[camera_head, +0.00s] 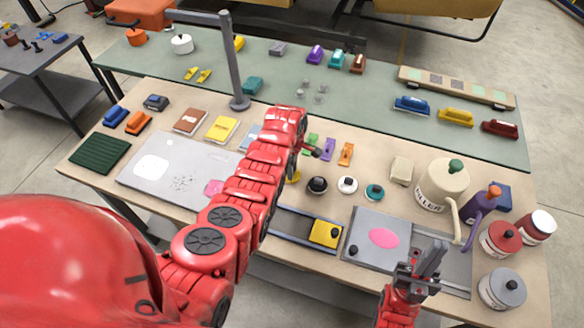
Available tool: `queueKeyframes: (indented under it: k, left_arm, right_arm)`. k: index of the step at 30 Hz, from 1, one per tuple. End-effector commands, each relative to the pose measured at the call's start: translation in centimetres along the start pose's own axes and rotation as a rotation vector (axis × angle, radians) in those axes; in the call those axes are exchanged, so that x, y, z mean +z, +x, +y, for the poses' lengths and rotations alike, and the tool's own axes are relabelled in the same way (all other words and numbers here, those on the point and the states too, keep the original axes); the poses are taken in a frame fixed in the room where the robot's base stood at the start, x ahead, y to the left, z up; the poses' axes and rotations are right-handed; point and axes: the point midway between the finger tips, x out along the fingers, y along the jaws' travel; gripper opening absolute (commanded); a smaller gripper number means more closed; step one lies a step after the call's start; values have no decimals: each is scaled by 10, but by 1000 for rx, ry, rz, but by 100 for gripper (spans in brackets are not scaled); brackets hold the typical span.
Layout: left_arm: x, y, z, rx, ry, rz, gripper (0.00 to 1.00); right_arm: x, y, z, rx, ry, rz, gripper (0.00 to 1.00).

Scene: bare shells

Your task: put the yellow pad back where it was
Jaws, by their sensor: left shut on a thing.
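A flat yellow pad (222,128) lies on the near wooden table, between a brown pad (190,121) and a light blue pad (250,136) partly covered by my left arm. My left gripper (314,152) is over the middle of the table, beside the small green piece (310,144). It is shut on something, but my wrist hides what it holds. My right gripper (430,260) is above the grey board (372,262) at the front right.
A yellow block (325,234) sits on a dark rail at the front. The cream filler can (443,185), purple can (480,205) and paint jars (501,238) crowd the right. A grey post (231,65) rises behind the pads. A grey panel (140,175) lies at left.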

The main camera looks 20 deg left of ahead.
Motion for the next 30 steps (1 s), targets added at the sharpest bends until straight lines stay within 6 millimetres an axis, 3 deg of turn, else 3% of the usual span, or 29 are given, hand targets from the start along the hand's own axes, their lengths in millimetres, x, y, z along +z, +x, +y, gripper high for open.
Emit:
queueKeyframes:
  k: [11, 12, 17, 30]
  left_arm:
    - [0, 5, 0, -1, 0, 0, 0]
    - [0, 5, 0, -1, 0, 0, 38]
    - [0, 4, -1, -1, 0, -1, 66]
    - [0, -2, 0, 0, 0, -1, 66]
  right_arm:
    - [1, -3, 0, 0, 0, 0, 0]
    - [1, -3, 0, 0, 0, 0, 0]
    - [0, -2, 0, 0, 0, 0, 0]
    - [0, -2, 0, 0, 0, 0, 0]
